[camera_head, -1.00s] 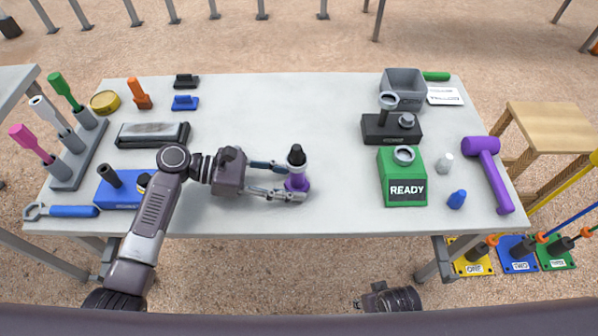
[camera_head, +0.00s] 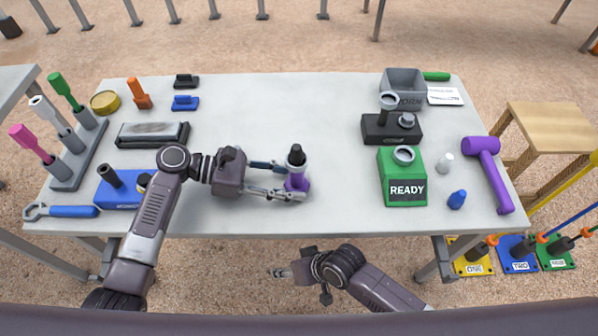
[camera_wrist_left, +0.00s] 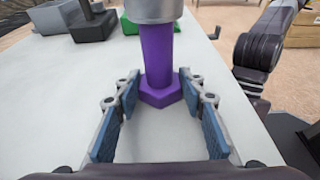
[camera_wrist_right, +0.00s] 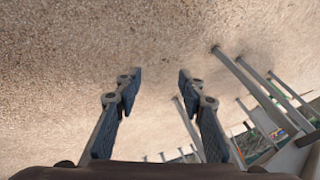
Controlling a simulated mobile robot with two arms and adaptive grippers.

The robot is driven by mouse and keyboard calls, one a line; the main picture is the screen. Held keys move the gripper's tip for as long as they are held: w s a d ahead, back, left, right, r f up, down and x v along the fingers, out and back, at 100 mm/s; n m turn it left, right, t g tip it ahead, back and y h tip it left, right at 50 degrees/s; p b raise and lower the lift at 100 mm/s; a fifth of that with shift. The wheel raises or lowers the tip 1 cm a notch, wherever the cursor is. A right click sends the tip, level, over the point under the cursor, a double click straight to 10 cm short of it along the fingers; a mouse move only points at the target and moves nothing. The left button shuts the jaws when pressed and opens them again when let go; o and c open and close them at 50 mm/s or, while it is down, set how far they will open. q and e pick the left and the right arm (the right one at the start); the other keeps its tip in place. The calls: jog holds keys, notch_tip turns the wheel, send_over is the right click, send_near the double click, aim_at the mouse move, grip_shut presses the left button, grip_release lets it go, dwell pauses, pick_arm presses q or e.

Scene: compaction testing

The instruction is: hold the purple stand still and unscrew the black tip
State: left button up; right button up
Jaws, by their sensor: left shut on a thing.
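The purple stand (camera_head: 297,184) is upright on the front middle of the table, with a pale grey collar and the black tip (camera_head: 296,152) on top. In the left wrist view the purple stand (camera_wrist_left: 157,60) shows a round stem and a wider faceted foot; the tip is out of that view. My left gripper (camera_head: 294,181) is shut on the stand low down, one finger on each side. My right gripper (camera_head: 278,272) is in front of the table, below its front edge, pointing left. In the right wrist view its fingers (camera_wrist_right: 160,78) are apart and empty.
The table (camera_head: 250,110) is clear behind the stand. A green READY box (camera_head: 404,190) and a black block (camera_head: 391,130) stand to the right. A blue box (camera_head: 118,193) is beside my left arm. A purple mallet (camera_head: 487,165) lies at the right edge.

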jog(key=s+a+r+g+y, duration=0.2)
jog(key=s+a+r+g, duration=0.2)
jog(key=s+a+r, duration=0.5)
notch_tip(320, 180, up, 17)
jog(key=s+a+n+g+h, duration=0.1)
jog(key=s+n+g, duration=0.1)
jog(key=n, duration=1.2)
jog(key=w+a+r+n+t+y, duration=0.25)
jog(key=w+a+r, duration=0.2)
jog(key=w, duration=0.35)
jog(key=w+a+r+n+t+y, duration=0.1)
jog(key=w+a+r+t+y, duration=0.15)
jog(key=w+a+r, duration=0.4)
jog(key=w+d+r+t, duration=0.2)
jog(key=w+r+t, duration=0.1)
jog(key=w, duration=0.5)
jog(key=w+d+r+t, duration=0.1)
jog(key=w+r+t, duration=0.15)
jog(key=w, duration=0.65)
notch_tip(320, 180, up, 3)
jog(key=m+g+h, duration=0.4)
jog(key=g+h, duration=0.3)
jog(key=h, duration=0.5)
send_over(297, 147)
jog(key=shift+w+r, duration=0.1)
jog(key=shift+r, duration=0.05)
jog(key=shift+f, duration=0.35)
notch_tip(297, 147, down, 8)
jog(key=shift+f, duration=0.1)
